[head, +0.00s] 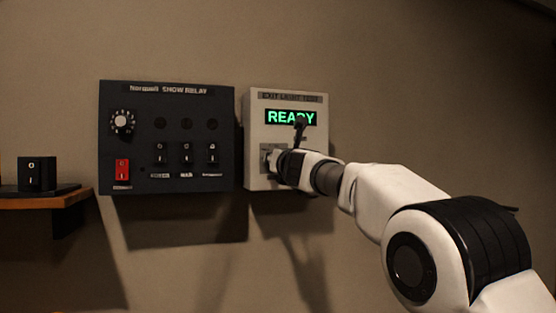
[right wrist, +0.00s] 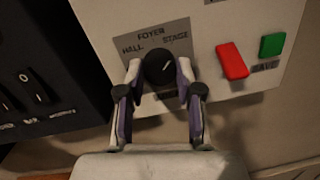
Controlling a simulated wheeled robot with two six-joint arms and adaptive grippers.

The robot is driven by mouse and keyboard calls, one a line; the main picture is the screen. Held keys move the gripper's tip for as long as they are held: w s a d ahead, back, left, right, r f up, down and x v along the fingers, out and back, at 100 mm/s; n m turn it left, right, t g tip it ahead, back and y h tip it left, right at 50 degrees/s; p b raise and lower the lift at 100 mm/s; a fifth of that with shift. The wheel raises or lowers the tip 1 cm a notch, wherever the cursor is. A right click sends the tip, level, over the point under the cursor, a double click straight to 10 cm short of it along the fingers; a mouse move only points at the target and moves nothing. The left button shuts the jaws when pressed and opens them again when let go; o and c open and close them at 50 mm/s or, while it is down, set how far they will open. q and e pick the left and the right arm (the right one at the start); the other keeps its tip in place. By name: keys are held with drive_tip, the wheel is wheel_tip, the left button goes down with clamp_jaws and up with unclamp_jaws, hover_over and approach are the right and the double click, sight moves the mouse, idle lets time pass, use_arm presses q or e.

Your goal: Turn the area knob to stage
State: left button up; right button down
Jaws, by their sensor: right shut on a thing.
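The area knob (right wrist: 158,66) is a round black knob on a grey plate (right wrist: 128,47) marked HALL at left, FOYER at top and STAGE at right. A short pale mark on the knob slants toward the upper right, on the STAGE side. My right gripper (right wrist: 160,78) is shut on the knob, one finger on each side of it. In the head view my right gripper (head: 272,160) is at the lower left of the white box (head: 257,112) and hides the knob. My left gripper is in neither view.
The white box has a green READY display (head: 281,117), a red switch (right wrist: 232,61) and a green button (right wrist: 272,45). A black SHOW RELAY panel (head: 170,104) with a dial and switches hangs close at left. A shelf (head: 40,202) holds a black switch block (head: 37,173).

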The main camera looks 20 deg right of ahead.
drive_tip(key=shift+r, duration=0.15)
drive_tip(key=c, duration=0.7)
unclamp_jaws()
drive_tip(key=shift+c, duration=0.2)
